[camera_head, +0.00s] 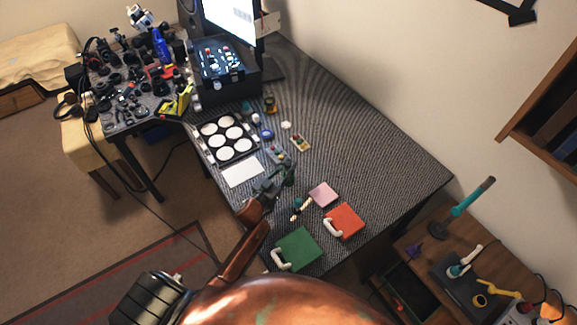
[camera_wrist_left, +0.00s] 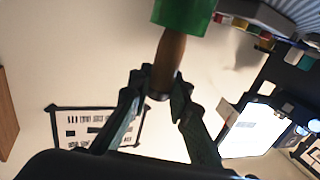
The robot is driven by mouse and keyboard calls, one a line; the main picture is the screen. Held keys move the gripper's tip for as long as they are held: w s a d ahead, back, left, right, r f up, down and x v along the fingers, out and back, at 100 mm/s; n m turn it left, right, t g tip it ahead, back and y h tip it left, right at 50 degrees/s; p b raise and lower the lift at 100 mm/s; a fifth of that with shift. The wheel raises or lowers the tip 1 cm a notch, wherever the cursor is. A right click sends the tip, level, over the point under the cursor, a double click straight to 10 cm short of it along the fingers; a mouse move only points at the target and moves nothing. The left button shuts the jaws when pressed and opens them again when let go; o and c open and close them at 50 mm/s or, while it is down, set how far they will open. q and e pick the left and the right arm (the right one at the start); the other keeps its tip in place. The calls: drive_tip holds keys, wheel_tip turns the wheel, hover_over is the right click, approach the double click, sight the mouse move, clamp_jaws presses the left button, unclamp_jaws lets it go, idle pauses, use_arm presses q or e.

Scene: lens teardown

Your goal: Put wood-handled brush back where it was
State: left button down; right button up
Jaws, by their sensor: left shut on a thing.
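My left gripper (camera_head: 284,176) is over the grey table, left of the pink pad. In the left wrist view my left gripper (camera_wrist_left: 158,88) is shut on the brown wooden handle of the wood-handled brush (camera_wrist_left: 168,60). A wide bright green part joins the handle's far end and runs out of the top of that view. In the head view I cannot make out the held brush clearly against the gripper. My right gripper is not in view.
A pink pad (camera_head: 323,194), an orange-red board (camera_head: 344,222) and a green board (camera_head: 297,249) lie near the table's front edge. A small pale stick (camera_head: 303,210) lies beside the pink pad. A tray with white discs (camera_head: 228,139) is at left. The table's right side is clear.

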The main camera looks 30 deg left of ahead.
use_arm(q)
drive_tip(key=shift+f, duration=0.15)
drive_tip(key=c, duration=1.8)
unclamp_jaws()
drive_tip(key=shift+f+b, duration=0.2)
drive_tip(key=shift+b, duration=0.3)
drive_tip(key=s, duration=0.7)
drive_tip(key=shift+s+a+p, duration=0.35)
drive_tip(key=shift+a+p, duration=0.05)
drive_tip(key=shift+a, duration=0.05)
drive_tip(key=shift+f, duration=0.1)
